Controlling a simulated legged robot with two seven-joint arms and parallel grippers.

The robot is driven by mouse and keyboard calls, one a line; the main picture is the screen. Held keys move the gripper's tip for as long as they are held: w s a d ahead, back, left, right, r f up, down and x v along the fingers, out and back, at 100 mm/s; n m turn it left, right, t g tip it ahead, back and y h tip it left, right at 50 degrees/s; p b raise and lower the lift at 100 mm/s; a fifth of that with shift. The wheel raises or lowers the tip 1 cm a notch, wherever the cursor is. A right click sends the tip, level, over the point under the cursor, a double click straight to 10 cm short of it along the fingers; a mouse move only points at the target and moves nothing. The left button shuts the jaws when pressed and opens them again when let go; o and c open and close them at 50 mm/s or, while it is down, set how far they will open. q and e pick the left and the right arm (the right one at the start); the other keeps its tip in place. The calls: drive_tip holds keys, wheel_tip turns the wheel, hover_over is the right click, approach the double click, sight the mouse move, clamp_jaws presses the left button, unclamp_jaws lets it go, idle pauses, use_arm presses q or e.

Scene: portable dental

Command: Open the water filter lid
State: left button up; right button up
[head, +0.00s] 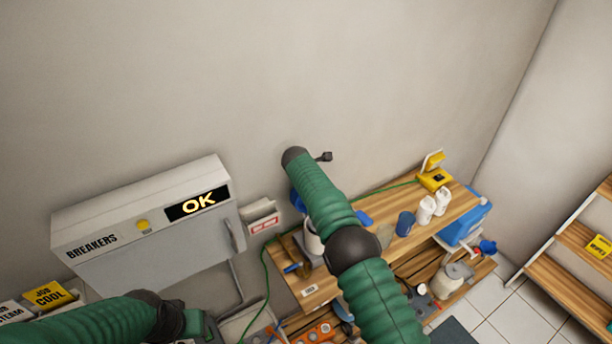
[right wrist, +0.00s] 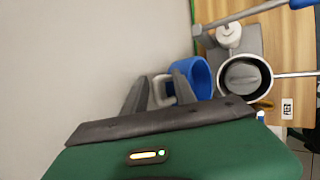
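A blue rounded part (right wrist: 200,72) with a pale grey piece (right wrist: 160,90) beside it shows at my right gripper (right wrist: 163,77) in the right wrist view; it may belong to the water filter, but I cannot tell for sure. The right gripper's two dark fingers stand apart around the pale piece; contact is not clear. In the head view the blue part (head: 297,200) shows at the left edge of my right arm, which hides the right gripper. My left gripper (head: 194,324) is low at the left, partly cut off, its fingers unclear.
A round white vessel with grey inside (right wrist: 245,76) stands on the wooden bench (head: 318,290). Farther right are a blue cup (head: 405,223), white bottles (head: 426,210) and a yellow device (head: 434,180). A breaker box (head: 150,240) reading OK is on the left wall.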

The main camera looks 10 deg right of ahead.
drive_tip(key=shift+s+f, duration=0.1)
drive_tip(key=shift+f, duration=0.1)
drive_tip(key=shift+r, duration=0.1)
drive_tip(key=b+v, duration=0.3)
drive_tip(key=shift+a+r, duration=0.15)
drive_tip(key=shift+r, duration=0.15)
drive_tip(key=b+v, duration=0.4)
drive_tip(key=v, duration=0.9)
drive_tip(key=shift+s, duration=0.1)
